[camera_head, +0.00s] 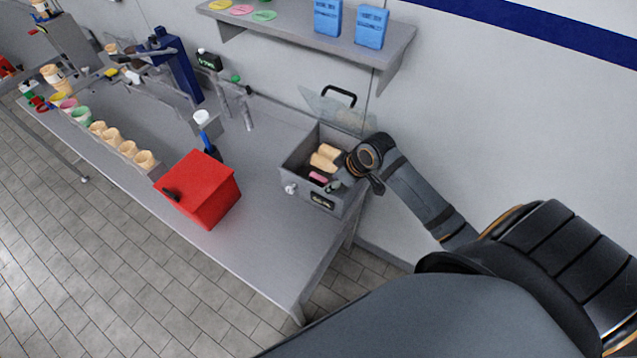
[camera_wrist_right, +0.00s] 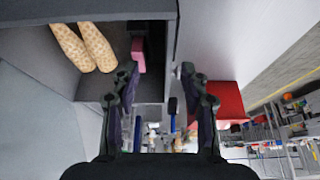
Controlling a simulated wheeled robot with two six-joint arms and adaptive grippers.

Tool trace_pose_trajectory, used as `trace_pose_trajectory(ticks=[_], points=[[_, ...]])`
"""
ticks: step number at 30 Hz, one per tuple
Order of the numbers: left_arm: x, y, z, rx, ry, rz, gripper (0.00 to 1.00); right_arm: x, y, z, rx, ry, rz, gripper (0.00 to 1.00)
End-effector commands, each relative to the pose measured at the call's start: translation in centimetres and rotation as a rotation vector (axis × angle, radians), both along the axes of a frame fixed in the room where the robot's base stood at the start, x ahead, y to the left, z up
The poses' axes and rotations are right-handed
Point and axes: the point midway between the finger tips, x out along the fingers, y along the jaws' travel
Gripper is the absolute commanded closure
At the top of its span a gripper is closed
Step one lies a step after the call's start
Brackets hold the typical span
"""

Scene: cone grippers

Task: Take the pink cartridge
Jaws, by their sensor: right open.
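The pink cartridge (camera_head: 318,177) lies inside an open grey box (camera_head: 322,203) on the bench. In the right wrist view the cartridge (camera_wrist_right: 138,56) shows as a small pink block near the box's inner wall, with a dark part at one end. My right gripper (camera_head: 337,185) is at the box's right side, close to the cartridge. In the right wrist view its two fingers stand apart, and the gap between them (camera_wrist_right: 159,82) looks empty. The cartridge is beside the left finger in that picture; whether they touch I cannot tell. My left gripper is not in view.
Two tan speckled pieces (camera_head: 325,157) share the box. Its clear lid (camera_head: 335,108) with a black handle stands raised behind. A red box (camera_head: 205,190) stands to the left on the bench (camera_head: 285,250). A wall shelf (camera_head: 290,30) hangs above. The bench front is clear.

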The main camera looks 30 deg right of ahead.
Motion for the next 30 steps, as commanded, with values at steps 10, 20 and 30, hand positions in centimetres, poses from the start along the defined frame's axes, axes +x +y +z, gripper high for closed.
trace_pose_trajectory(ticks=[10, 20, 30], points=[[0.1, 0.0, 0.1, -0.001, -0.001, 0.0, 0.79, 4.5, -3.2, 2.1, 0.043, -0.055, 0.035, 0.55], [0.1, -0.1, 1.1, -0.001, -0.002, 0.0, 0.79, 6.4, -1.9, -2.0, 0.042, -0.054, 0.034, 0.55], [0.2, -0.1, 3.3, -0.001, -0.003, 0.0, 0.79, 7.0, -0.5, -4.5, 0.045, -0.05, 0.032, 0.55]])
